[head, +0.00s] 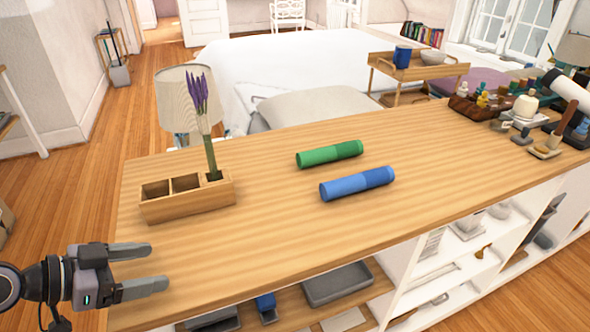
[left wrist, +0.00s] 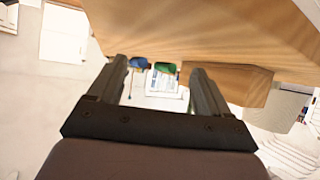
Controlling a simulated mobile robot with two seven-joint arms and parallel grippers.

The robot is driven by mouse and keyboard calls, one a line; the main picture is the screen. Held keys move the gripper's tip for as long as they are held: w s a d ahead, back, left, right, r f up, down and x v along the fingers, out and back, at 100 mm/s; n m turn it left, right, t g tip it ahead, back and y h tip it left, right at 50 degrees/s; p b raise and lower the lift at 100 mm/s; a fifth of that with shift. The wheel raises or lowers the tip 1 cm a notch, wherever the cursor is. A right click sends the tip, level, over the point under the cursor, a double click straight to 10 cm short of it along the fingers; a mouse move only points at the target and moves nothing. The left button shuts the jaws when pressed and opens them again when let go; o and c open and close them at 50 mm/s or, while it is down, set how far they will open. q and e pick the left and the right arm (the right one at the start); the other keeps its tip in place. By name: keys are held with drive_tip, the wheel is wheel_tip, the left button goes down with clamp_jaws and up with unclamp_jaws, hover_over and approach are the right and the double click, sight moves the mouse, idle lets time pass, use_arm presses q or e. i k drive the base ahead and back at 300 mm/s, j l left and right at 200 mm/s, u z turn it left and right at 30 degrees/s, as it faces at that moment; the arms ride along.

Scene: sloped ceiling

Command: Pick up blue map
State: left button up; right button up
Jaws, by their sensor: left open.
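The blue map (head: 357,184) is a rolled blue cylinder lying on the wooden shelf top (head: 270,240), near its middle. A green roll (head: 330,153) lies just behind it, apart and roughly parallel. My left gripper (head: 158,267) is open and empty at the left end of the shelf top, well to the left of the blue map. In the left wrist view the gripper's two fingers (left wrist: 160,75) are apart, and the blue map (left wrist: 138,63) and the green roll (left wrist: 165,67) show small beyond them. My right gripper is not in view.
Bottles and a wooden tray (head: 480,108) crowd the far right end. Open shelves (head: 450,270) lie below the front edge. The top around the rolls is clear.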

sight(367, 179)
drive_tip(key=i+l, duration=0.2)
drive_tip(key=l, duration=0.2)
drive_tip(key=i+l, duration=0.2)
drive_tip(key=l, duration=0.2)
drive_tip(key=i+l, duration=0.2)
drive_tip(key=l, duration=0.15)
drive_tip(key=i+l, duration=0.2)
drive_tip(key=l, duration=0.2)
